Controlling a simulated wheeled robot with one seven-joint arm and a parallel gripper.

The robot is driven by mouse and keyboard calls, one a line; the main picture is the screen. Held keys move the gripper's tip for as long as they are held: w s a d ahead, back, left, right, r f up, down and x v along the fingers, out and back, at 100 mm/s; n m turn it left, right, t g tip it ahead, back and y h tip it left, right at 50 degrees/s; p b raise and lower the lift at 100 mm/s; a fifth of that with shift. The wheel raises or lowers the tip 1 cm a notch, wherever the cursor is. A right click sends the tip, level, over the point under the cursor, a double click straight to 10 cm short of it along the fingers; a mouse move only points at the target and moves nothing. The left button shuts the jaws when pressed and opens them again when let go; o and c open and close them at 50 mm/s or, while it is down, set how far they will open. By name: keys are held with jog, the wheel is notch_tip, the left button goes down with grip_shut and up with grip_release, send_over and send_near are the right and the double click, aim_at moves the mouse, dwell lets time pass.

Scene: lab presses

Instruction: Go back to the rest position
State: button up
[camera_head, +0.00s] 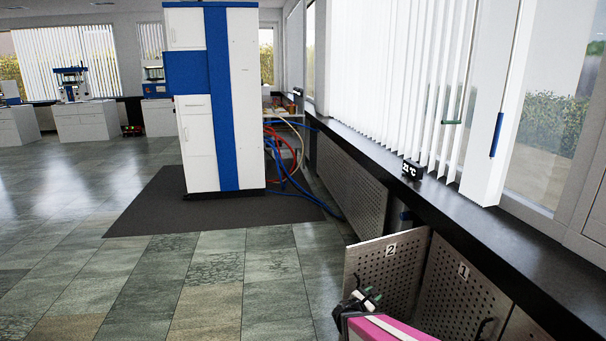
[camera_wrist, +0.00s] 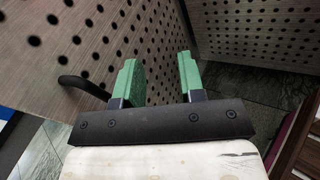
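My gripper (camera_head: 368,297) shows at the bottom of the head view, in front of the perforated panel marked 2 (camera_head: 385,265). In the wrist view its two green fingers (camera_wrist: 158,75) stand well apart with nothing between them, so it is open and empty. Perforated panels fill the background behind the fingers, and the fingers look clear of them.
The panel marked 1 (camera_head: 462,290) stands below the dark window sill (camera_head: 480,225). The tiled floor at left is clear.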

jog(key=s+d+r+m+g+y, duration=0.3)
jog(key=s+m+g, duration=0.45)
jog(key=m, duration=0.65)
jog(key=s+a+r+m+g+y, duration=0.2)
jog(key=a+r+m+g+y, duration=0.2)
jog(key=a+m+y, duration=0.5)
jog(key=shift+a+r+m+y, duration=0.3)
jog(key=shift+a+r, duration=0.5)
jog(key=shift+a, duration=0.1)
